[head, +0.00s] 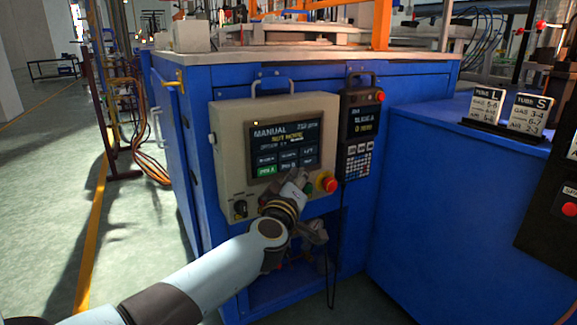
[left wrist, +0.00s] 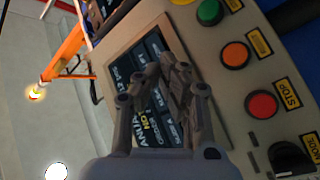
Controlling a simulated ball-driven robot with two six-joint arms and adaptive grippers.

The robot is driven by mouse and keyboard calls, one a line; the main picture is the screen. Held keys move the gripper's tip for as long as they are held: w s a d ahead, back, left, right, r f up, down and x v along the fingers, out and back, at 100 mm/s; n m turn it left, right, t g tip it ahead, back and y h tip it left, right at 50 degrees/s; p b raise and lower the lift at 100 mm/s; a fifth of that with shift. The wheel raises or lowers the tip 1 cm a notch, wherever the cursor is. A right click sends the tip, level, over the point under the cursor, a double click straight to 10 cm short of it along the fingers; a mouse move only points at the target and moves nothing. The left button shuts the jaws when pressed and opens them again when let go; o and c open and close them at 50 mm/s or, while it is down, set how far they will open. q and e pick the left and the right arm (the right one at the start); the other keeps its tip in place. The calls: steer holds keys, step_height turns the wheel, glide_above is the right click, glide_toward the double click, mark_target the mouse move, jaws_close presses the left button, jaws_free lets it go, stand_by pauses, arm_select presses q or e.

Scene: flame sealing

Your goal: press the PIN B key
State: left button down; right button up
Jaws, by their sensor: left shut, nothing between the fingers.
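The PIN B key (head: 288,166) is a dark key in the bottom row of the lit screen (head: 284,135), just right of the green PIN A key (head: 266,171). The screen reads MANUAL and sits in a beige control box (head: 232,120). My left gripper (head: 301,174) is shut and empty in front of the screen's lower right part, close to the PIN B key. In the left wrist view its fingers (left wrist: 178,72) cover part of the sideways screen, and I cannot make out PIN B there. Whether the fingertips touch the screen is unclear. My right gripper is not in view.
Beside the gripper are a red emergency stop (head: 328,184) and a green button (head: 309,188). The left wrist view shows a red STOP button (left wrist: 262,104) and an orange button (left wrist: 236,55). A handheld pendant (head: 360,130) hangs right of the box. A dark knob (head: 240,208) is lower left.

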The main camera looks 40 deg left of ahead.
arm_select(q)
steer(key=d, duration=0.1)
steer(key=s+d, duration=0.1)
steer(key=d, duration=0.2)
steer(key=shift+s+d+p, duration=0.1)
steer(key=shift+s+p, duration=0.25)
steer(key=shift+s, duration=0.05)
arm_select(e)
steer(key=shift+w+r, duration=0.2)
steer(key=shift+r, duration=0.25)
